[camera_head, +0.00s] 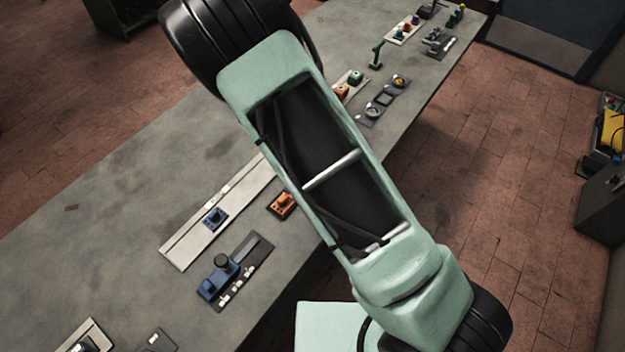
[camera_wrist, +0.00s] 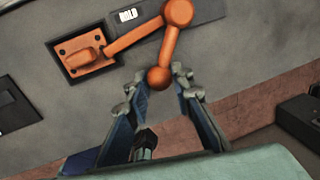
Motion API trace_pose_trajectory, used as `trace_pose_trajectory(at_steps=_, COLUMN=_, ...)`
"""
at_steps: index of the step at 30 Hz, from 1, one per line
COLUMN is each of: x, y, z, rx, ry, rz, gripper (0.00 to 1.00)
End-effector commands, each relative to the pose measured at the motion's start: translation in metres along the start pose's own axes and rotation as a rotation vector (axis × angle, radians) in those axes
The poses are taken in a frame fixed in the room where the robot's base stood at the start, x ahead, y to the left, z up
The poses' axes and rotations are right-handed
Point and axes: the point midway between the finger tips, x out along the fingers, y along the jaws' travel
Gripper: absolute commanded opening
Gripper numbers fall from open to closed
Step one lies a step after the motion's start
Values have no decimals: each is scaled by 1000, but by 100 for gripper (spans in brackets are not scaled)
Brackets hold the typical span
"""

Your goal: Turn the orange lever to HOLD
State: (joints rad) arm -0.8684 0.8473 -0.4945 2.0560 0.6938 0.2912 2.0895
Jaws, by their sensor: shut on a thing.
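The orange lever (camera_wrist: 141,35) shows in the wrist view. The lever's bar runs from the base to an orange ball joint beside the label, at the upper right. From there a second bar comes down to a round knob (camera_wrist: 158,78). My gripper (camera_wrist: 158,88) has its fingertips on either side of this knob and is shut on it. In the head view only the orange block (camera_head: 283,205) shows beside my arm, which hides the gripper and most of the lever.
A long grey bench (camera_head: 110,190) carries a blue device (camera_head: 222,280) and a pale rail with a blue block (camera_head: 215,217). More small fixtures, including a green lever (camera_head: 377,54), stand farther along. Bare bench lies to the left. A dark cabinet (camera_head: 608,205) stands at the right.

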Motion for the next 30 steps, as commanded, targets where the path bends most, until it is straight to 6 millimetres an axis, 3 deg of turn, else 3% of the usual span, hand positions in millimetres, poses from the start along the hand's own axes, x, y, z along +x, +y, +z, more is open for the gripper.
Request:
trace_pose_trajectory(at_steps=24, x=0, y=0, z=1, rx=77, ry=11, rz=1, gripper=0)
trace_pose_trajectory(at_steps=25, x=0, y=0, z=1, rx=77, ry=11, rz=1, gripper=23)
trace_pose_trajectory(at_steps=30, x=0, y=0, z=0, rx=76, ry=12, rz=1, gripper=39)
